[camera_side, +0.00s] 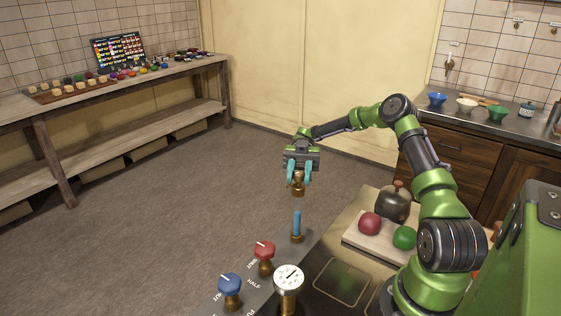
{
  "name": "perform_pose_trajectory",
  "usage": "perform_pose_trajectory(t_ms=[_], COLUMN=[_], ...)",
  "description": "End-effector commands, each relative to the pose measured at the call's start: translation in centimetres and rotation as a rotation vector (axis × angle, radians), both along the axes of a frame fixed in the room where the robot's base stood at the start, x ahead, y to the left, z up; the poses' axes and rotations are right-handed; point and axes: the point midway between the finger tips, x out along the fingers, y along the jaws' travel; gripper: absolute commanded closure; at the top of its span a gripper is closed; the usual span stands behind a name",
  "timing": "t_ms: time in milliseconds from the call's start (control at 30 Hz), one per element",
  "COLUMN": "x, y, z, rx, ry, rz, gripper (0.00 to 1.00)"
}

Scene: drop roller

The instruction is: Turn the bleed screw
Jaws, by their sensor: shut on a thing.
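My gripper (299,180) points down with its two teal fingers shut on a small brass piece (298,189). The piece sits between the fingertips, with its wider lower end showing below them. It looks like the bleed screw, but it is too small to be sure. I cannot tell whether it is joined to anything underneath. The upright blue lever (297,223) on a brass base appears below it in the picture, at the far end of the dark control panel (246,274).
A red knob (264,251), a blue knob (230,285) and a white-faced gauge (289,278) stand up near the lever. Open floor lies beyond the panel.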

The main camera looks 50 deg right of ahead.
Motion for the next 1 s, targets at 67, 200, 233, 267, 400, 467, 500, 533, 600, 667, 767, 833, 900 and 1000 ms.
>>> perform_pose_trajectory(t_ms=[67, 200, 233, 267, 400, 467, 500, 533, 600, 667, 767, 833, 900, 1000], x=[0.0, 0.0, -0.01, -0.02, -0.03, -0.02, -0.02, -0.03, -0.04, -0.04, -0.05, -0.05, -0.06, -0.05], y=[-0.17, -0.17, -0.17, -0.16, -0.13, -0.11, -0.11, -0.12, -0.12, -0.11, -0.1, -0.1, -0.09, -0.07], z=[-0.18, -0.18, -0.18, -0.19, -0.19, -0.16, -0.16, -0.16, -0.16, -0.16, -0.16, -0.15, -0.15, -0.14], rx=[0.002, 0.001, 0.001, 0.001, -0.001, -0.002, -0.002, -0.003, -0.004, -0.005, -0.005, -0.005, -0.005, -0.004], ry=[-0.001, 0.0, 0.0, 0.0, 0.002, 0.003, 0.002, 0.002, 0.003, 0.003, 0.003, 0.003, 0.002, 0.003], rz=[0.025, 0.064, 0.071, 0.078, 0.1, 0.105, 0.107, 0.109, 0.111, 0.112, 0.112, 0.113, 0.113, 0.113], gripper=[0.99, 0.99, 0.99, 0.99, 0.99, 0.99, 0.99, 0.99, 0.99, 0.99, 0.99, 0.99, 0.99, 0.56])
